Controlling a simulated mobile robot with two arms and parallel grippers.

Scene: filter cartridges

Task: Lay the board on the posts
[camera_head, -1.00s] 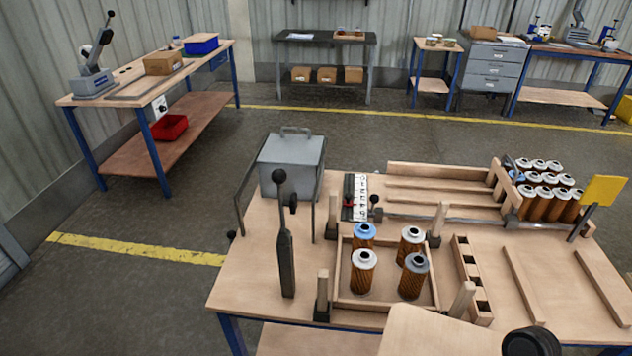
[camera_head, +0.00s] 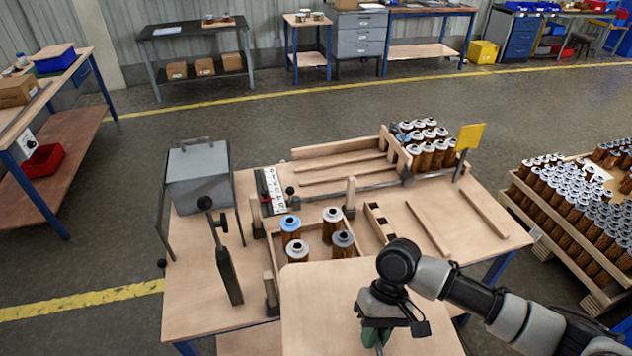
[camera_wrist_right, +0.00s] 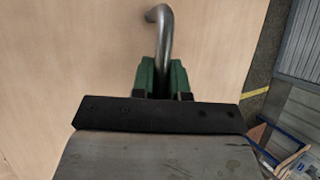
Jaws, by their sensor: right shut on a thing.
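The board (camera_head: 315,315) is a flat pale wooden panel at the bottom middle of the head view. My right gripper (camera_head: 374,338) is shut on the board's bent metal handle (camera_wrist_right: 160,28); its green fingers (camera_wrist_right: 161,80) clasp the handle in the wrist view. The board is nearer to me than the filter tray (camera_head: 370,236) and overlaps its front edge in the picture. Wooden posts stand around this tray: one at the back right (camera_head: 350,200), one at the back left (camera_head: 257,214), one at the front left (camera_head: 269,290). The front right post is hidden. My left gripper is out of view.
Several filter cartridges (camera_head: 331,225) stand in the tray between the posts. A lever tool (camera_head: 228,270) and a grey box (camera_head: 198,178) stand to the left. A slotted wooden strip (camera_head: 380,225) lies to the right. A crate of cartridges (camera_head: 560,225) stands beside the table.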

